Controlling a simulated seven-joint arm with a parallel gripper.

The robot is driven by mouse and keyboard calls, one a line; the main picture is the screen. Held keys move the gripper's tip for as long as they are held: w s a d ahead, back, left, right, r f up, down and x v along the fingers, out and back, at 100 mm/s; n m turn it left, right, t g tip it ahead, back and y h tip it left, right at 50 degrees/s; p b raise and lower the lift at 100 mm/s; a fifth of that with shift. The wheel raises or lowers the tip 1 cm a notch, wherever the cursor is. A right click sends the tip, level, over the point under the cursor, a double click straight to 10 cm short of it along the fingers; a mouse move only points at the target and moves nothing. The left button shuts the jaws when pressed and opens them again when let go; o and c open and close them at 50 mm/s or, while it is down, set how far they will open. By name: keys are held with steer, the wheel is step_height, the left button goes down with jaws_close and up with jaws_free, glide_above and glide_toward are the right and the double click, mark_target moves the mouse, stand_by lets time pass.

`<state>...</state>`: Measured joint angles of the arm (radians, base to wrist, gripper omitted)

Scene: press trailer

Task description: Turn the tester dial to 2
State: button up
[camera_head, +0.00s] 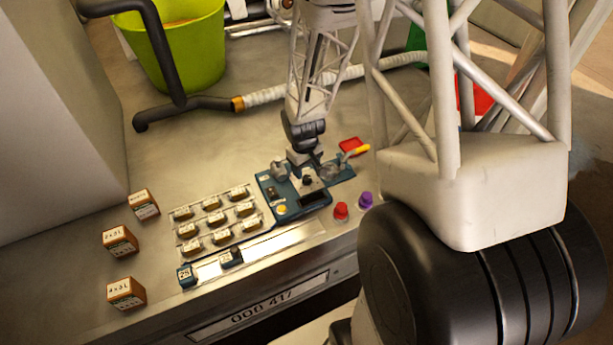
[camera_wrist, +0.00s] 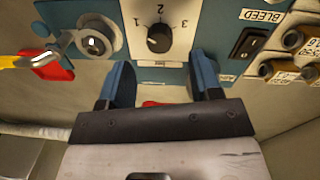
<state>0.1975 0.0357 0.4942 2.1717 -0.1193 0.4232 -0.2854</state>
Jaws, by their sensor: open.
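The tester is a blue panel (camera_head: 268,183) on the bench. Its dial (camera_wrist: 159,39) is a black knob on a white plate marked 1, 2 and 3 in the wrist view. A pale mark shows on the knob's left side; I cannot tell exactly which number it points to. In the head view the dial (camera_head: 307,180) is small. My gripper (camera_wrist: 162,80) is open, with one blue finger on each side below the dial in the wrist view. Nothing is seen between the fingers, and they appear apart from the knob. In the head view my gripper (camera_head: 312,162) is over the tester's back edge.
Red (camera_head: 341,211) and purple (camera_head: 366,200) knobs and brown blocks (camera_head: 120,240) stand nearby.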

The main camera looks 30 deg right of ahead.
mark_target(307, 177)
steer(key=shift+d+f, duration=0.15)
steer(key=shift+f, duration=2.3)
steer(key=c, duration=0.9)
steer(key=shift+c, duration=0.2)
steer(key=shift+w+m, duration=0.1)
steer(key=shift+m, duration=0.2)
steer(key=m, duration=0.9)
steer(key=shift+m+g, duration=0.3)
steer(key=shift+m, duration=0.1)
